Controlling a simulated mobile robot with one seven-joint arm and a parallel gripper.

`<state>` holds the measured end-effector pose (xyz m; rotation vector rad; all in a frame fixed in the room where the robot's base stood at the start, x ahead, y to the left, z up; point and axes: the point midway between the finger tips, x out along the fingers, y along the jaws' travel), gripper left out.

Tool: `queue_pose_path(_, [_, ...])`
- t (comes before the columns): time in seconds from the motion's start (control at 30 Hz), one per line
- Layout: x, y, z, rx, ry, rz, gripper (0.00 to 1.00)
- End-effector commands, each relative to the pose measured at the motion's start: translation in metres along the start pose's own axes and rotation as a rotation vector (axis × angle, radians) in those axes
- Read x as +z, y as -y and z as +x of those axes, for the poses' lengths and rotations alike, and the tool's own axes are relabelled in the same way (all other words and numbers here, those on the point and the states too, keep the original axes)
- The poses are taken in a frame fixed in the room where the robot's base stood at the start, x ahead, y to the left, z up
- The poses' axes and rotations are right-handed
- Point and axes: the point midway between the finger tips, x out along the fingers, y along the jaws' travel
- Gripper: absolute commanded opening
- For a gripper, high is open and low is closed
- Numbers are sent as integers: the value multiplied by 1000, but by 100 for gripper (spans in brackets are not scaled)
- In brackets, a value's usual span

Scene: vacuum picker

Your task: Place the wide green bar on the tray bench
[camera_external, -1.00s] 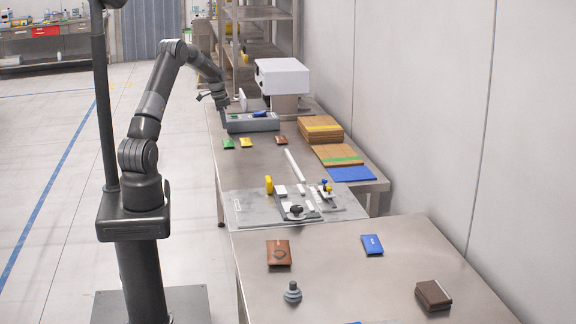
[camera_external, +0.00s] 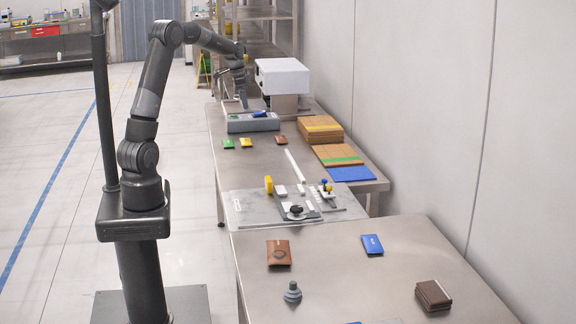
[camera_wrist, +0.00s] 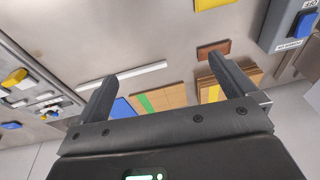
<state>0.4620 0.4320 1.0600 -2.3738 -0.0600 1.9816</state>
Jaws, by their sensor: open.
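A small flat green piece (camera_external: 228,143) lies on the far metal bench (camera_external: 255,172), left of a yellow piece; I cannot tell if it is the wide green bar. A green stripe (camera_external: 343,161) also crosses a brown board on that bench; it shows in the wrist view (camera_wrist: 145,103). My gripper (camera_external: 243,103) is above or just behind the grey box; I cannot tell its exact height. In the wrist view my gripper (camera_wrist: 163,70) has its fingers wide apart with nothing held between them. I cannot tell which surface is the tray bench.
The grey box (camera_external: 250,125) has a blue part on top. A white machine (camera_external: 282,77) stands behind it. Yellow (camera_external: 245,142) and brown (camera_external: 281,140) pieces, a white bar (camera_external: 295,165) and stacked boards (camera_external: 319,137) lie nearby. The near bench (camera_external: 330,275) has open room.

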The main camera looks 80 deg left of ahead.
Motion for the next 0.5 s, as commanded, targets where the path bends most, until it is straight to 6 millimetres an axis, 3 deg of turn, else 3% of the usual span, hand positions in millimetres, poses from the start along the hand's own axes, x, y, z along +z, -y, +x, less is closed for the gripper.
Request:
queue_pose_path(0.03, [-9, -29, -16, -10, -11, 11, 100])
queue_pose_path(0.23, [-21, -130, -62, -33, -52, 13, 100])
queue_pose_path(0.5, [5, -255, -107, -41, -128, 9, 100])
